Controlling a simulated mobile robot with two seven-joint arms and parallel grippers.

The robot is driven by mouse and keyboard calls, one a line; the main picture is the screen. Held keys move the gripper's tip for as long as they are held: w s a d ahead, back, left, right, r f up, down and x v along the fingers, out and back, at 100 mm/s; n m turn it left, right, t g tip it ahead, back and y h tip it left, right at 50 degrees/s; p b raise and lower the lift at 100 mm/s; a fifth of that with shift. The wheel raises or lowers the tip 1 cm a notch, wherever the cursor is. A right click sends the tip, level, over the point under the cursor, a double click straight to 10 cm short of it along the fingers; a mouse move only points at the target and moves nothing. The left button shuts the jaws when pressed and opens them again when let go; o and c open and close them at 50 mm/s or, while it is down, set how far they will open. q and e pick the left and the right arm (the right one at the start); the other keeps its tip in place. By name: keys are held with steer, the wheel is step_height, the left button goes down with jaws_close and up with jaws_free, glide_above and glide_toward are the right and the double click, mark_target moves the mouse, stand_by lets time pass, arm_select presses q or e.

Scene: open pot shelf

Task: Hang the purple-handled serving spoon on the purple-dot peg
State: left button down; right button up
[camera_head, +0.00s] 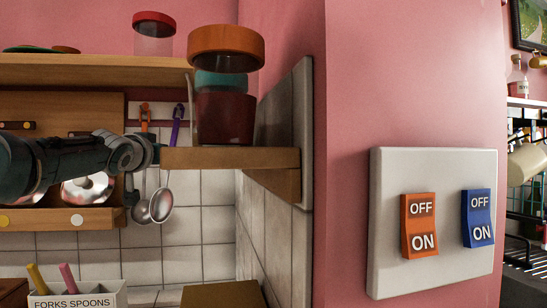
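The purple-handled serving spoon (161,206) hangs steeply, slightly tilted, with its silver bowl down and its purple handle in front of a pale rail (147,110). Part of its length is hidden behind the end of a wooden shelf. I cannot tell whether it rests on a peg, and no purple dot can be made out. My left arm comes in from the left, and its gripper end (150,151) is beside the handle. The fingers are hidden or too small to read, so contact is unclear. My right gripper is not in view.
An orange-handled spoon (141,212) hangs just left. The wooden shelf (230,158) holds a dark red jar with an orange lid (226,41). An upper shelf (80,70) is above my arm. A forks-and-spoons box (78,301) stands below. A switch panel (433,160) is at right.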

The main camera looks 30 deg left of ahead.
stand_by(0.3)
arm_select(q)
steer(key=c, duration=0.8)
jaws_free()
steer(key=shift+o, duration=0.2)
steer(key=shift+d, duration=0.15)
